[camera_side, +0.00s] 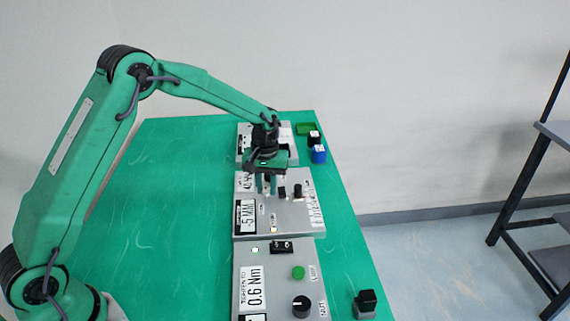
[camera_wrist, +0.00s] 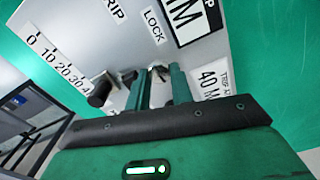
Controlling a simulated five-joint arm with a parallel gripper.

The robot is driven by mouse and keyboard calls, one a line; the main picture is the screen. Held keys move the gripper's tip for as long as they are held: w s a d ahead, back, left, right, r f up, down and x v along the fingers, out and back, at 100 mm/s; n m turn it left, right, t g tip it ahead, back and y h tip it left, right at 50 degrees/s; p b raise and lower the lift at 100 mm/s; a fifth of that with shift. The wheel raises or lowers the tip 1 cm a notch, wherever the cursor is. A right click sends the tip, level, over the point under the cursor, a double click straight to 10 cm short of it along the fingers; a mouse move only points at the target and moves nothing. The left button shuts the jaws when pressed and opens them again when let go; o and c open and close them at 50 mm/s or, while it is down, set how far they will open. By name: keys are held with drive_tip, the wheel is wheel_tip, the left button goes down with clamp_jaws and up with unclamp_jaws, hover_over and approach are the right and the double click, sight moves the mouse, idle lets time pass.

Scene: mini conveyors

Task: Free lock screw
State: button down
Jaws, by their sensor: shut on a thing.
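My gripper (camera_side: 267,188) points down over the middle grey panel (camera_side: 290,218) in the side view. In the wrist view its two green fingers (camera_wrist: 160,82) are close together by the LOCK label (camera_wrist: 153,26). They are shut on the lock screw (camera_wrist: 160,71), a small dark part whose tip shows between them. The fingers hide most of the screw, and I cannot tell how far it is turned. A black knob (camera_wrist: 100,93) stands left of the fingers by a printed scale. It also shows in the side view (camera_side: 297,191).
The front panel (camera_side: 262,303) carries a 0.6 Nm label, a green button (camera_side: 298,272) and a black dial (camera_side: 301,306). A black block (camera_side: 366,301) stands near the right edge. The left table is clear.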

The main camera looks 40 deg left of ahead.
sight(267, 188)
drive_tip(key=c, duration=1.2)
unclamp_jaws()
drive_tip(key=shift+r, duration=0.1)
drive_tip(key=shift+r, duration=3.85)
